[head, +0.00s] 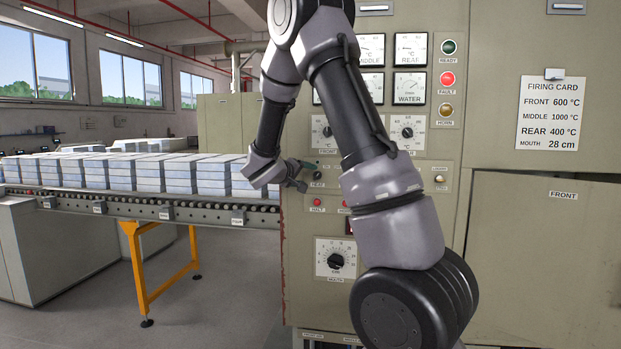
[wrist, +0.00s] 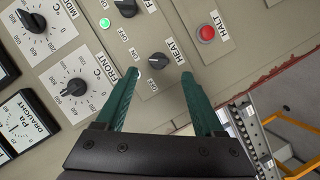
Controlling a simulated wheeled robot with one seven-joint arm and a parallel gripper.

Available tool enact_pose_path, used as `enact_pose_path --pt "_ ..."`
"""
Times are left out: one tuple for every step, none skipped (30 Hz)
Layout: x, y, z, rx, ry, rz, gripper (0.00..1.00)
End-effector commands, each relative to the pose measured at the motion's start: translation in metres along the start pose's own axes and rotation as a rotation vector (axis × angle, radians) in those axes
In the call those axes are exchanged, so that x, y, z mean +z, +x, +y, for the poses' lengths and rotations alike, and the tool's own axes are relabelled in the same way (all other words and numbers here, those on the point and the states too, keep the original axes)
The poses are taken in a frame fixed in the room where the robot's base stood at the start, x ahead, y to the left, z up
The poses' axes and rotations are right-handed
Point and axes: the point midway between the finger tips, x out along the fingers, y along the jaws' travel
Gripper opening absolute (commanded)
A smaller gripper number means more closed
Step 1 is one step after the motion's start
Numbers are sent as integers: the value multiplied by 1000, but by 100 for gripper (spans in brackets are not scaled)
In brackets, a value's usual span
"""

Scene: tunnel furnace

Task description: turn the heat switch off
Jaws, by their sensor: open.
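The heat switch (wrist: 158,61) is a small black rotary knob on the beige panel, with the label HEAT beside it in the wrist view. In the head view my gripper (head: 307,172) is at the panel's left side, and the switch (head: 318,175) is small there.
A red HALT button (wrist: 207,33) sits close to the right fingertip. Another black knob (wrist: 127,7) and a lit green lamp (wrist: 104,22) are beyond the switch. The FRONT dial (wrist: 76,87) lies left. A conveyor (head: 150,208) carrying pale blocks runs left of the panel.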

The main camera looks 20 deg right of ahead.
Motion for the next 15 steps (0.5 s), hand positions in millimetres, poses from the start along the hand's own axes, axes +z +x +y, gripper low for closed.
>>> enact_pose_path --pt "0 11 0 2 0 -2 70" --pt "1 16 0 2 0 -3 70" --pt "1 24 0 2 0 -4 70" --pt "1 28 0 1 -1 -3 70" --pt "1 32 0 1 0 -2 70" --pt "0 38 0 1 1 -2 70" --pt "0 42 0 1 1 -2 70" --pt "0 45 0 0 0 -1 70" --pt "0 48 0 0 0 -1 70" --pt "0 50 0 0 0 -1 70" --pt "0 52 0 0 0 -1 70" --pt "0 54 0 0 1 -1 70" --pt "0 55 0 0 1 -1 70" --pt "0 55 0 0 1 -1 70" --pt "0 56 0 0 1 -1 70"
